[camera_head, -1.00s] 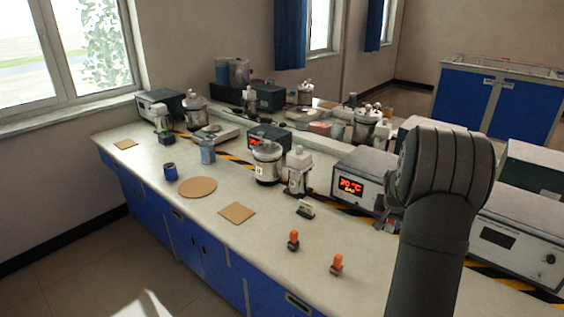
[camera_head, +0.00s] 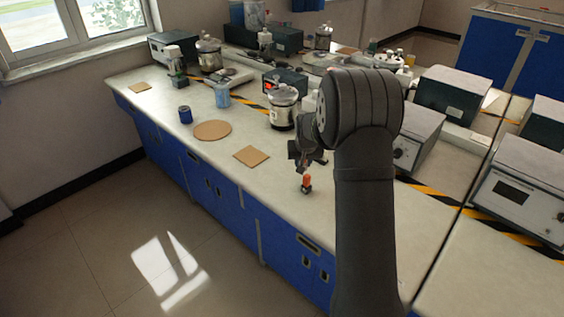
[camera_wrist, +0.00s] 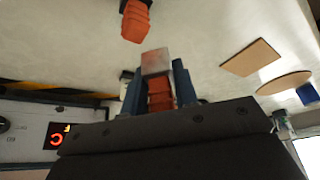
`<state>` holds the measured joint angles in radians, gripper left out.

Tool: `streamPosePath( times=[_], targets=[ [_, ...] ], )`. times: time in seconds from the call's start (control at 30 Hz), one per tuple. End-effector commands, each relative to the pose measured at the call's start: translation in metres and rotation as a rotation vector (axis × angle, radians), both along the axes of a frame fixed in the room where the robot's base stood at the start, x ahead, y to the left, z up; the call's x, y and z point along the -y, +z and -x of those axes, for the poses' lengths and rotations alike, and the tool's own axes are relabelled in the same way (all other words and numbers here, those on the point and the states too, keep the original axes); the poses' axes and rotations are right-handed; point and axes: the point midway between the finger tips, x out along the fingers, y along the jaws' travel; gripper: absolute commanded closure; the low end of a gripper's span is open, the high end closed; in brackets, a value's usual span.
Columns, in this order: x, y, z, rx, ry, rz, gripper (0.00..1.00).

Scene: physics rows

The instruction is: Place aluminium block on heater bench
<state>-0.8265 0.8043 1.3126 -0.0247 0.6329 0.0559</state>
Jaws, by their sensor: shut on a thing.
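In the wrist view my gripper (camera_wrist: 160,92) is shut on a piece with a ridged orange grip and a silver block at its end, the aluminium block (camera_wrist: 155,62). In the head view my gripper (camera_head: 310,155) hangs above the bench, in front of the arm, and the held block cannot be made out there. A similar orange-topped piece (camera_head: 306,182) stands on the bench just below the gripper; an orange piece also shows in the wrist view (camera_wrist: 135,20), apart from the held one. A grey heater unit with red digits (camera_wrist: 62,140) is at the wrist view's left.
A steel pot (camera_head: 283,108) stands behind. Grey instruments (camera_head: 415,135) stand right of my arm. The bench's front left is mostly clear.

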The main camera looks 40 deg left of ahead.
Motion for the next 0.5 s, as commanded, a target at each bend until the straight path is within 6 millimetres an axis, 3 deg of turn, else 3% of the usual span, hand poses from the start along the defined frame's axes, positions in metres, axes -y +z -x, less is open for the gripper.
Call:
streamPosePath(
  times=[0.1,0.23,0.5],
  targets=[
    [-0.026,-0.017,0.010,-0.001,0.003,0.001,0.97],
    [-0.045,-0.028,0.015,0.001,0.002,0.001,0.97],
    [-0.052,-0.045,0.018,-0.001,-0.002,0.001,0.97]
  ],
)
